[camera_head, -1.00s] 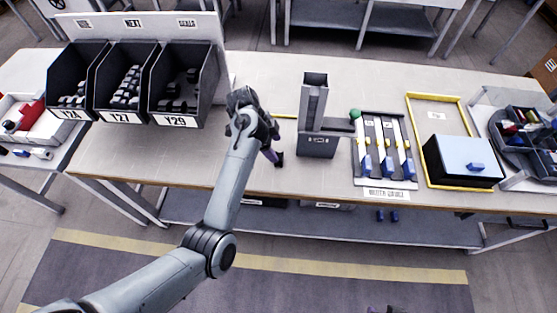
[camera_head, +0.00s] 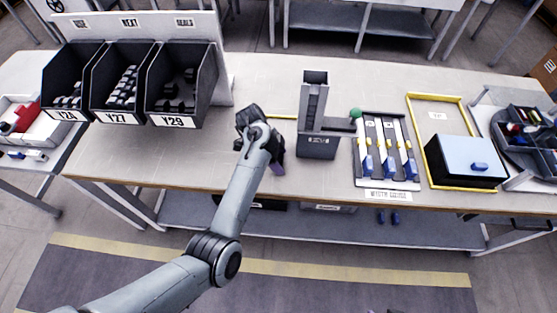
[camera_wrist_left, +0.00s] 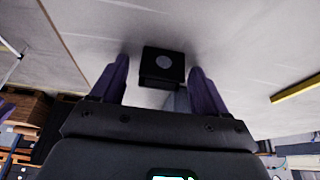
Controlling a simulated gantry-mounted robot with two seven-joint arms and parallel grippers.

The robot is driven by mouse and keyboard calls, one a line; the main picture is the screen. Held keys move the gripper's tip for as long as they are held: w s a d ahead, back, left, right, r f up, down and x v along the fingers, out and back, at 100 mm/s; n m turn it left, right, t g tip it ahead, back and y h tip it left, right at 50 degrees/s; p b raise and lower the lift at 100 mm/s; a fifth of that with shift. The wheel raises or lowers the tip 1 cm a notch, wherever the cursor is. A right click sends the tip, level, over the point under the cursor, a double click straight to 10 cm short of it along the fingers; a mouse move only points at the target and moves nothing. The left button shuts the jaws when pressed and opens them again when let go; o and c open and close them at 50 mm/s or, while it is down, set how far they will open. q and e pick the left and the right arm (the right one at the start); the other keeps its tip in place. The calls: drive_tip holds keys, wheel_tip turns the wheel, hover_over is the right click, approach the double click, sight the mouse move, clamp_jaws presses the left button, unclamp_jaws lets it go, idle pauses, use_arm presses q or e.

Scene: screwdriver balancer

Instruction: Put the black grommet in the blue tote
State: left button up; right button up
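My left gripper (camera_head: 276,162) is over the front half of the bench, left of the grey upright stand. In the left wrist view its two purple fingers (camera_wrist_left: 160,80) are apart. A small black block with a grey round spot, probably the black grommet (camera_wrist_left: 163,66), shows between the fingertips, with a gap on each side. In the head view the arm and gripper hide it. I cannot make out a plainly blue tote; a black box with a pale blue top (camera_head: 463,158) stands at the right. Only a purple scrap, perhaps my right gripper (camera_head: 384,310), shows at the bottom edge.
Three black bins (camera_head: 180,85) with dark parts stand at the back left. The grey stand (camera_head: 317,115) is close right of my gripper. A rack with blue-ended strips (camera_head: 387,150) and a yellow-edged frame (camera_head: 437,97) lie farther right. The bench left of my gripper is clear.

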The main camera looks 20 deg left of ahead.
use_arm(q)
drive_tip(key=c, duration=1)
drive_tip(key=shift+r, duration=0.1)
